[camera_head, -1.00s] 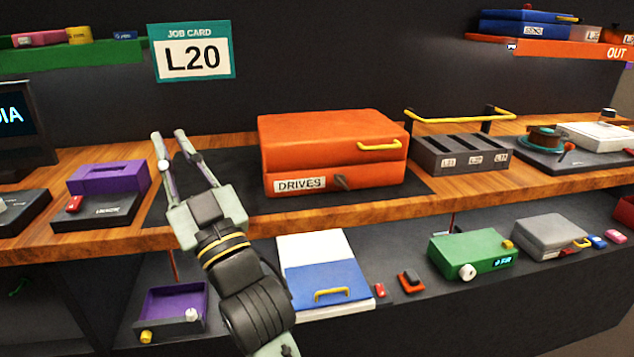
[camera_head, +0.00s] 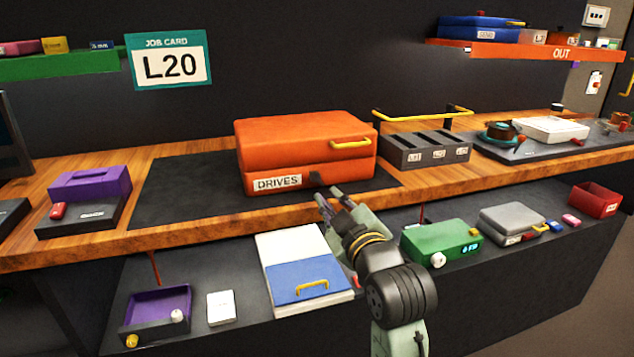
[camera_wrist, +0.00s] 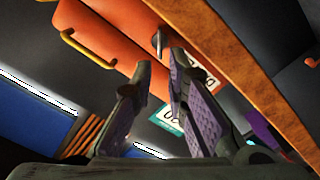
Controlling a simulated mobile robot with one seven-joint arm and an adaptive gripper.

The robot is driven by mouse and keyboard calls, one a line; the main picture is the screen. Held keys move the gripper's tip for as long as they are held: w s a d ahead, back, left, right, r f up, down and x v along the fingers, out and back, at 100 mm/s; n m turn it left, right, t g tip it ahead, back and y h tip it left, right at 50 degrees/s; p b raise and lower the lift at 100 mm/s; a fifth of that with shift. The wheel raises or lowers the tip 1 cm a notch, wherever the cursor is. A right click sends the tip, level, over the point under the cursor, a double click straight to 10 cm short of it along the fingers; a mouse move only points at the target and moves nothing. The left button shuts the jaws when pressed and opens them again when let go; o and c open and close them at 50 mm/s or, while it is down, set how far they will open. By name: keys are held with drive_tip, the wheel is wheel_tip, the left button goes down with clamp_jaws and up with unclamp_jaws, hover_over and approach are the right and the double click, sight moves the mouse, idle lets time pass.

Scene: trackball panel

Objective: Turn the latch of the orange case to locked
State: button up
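The orange case (camera_head: 300,145) with a DRIVES label sits closed on a dark mat on the wooden bench. Its small dark latch (camera_head: 316,178) is on the front face, right of the label, and it also shows in the wrist view (camera_wrist: 157,40). I cannot clearly tell which way it is turned. My gripper (camera_head: 332,194) is just in front of and below the latch. In the wrist view its two fingers (camera_wrist: 160,62) stand a short way apart with nothing between them, and the latch lies just beyond their tips. I see no contact.
The bench's front edge (camera_head: 215,222) runs close by my gripper. A yellow handle (camera_head: 351,143) is on the case's right front. A grey slotted rack (camera_head: 425,148) stands to the right. A white-and-blue box (camera_head: 303,275) lies on the lower shelf. The mat left of the case is clear.

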sight(317, 180)
drive_tip(key=p+x, duration=0.1)
drive_tip(key=x, duration=0.6)
drive_tip(key=shift+w+a, duration=0.1)
drive_tip(key=shift+w, duration=0.25)
clamp_jaws()
drive_tip(key=shift+f, duration=0.15)
drive_tip(key=n+b, duration=0.3)
drive_tip(key=shift+f, duration=0.15)
drive_tip(key=n+b, duration=0.4)
drive_tip(key=shift+a+n+b, duration=0.1)
drive_tip(key=shift+n+b, duration=1.05)
drive_tip(key=shift+n, duration=0.35)
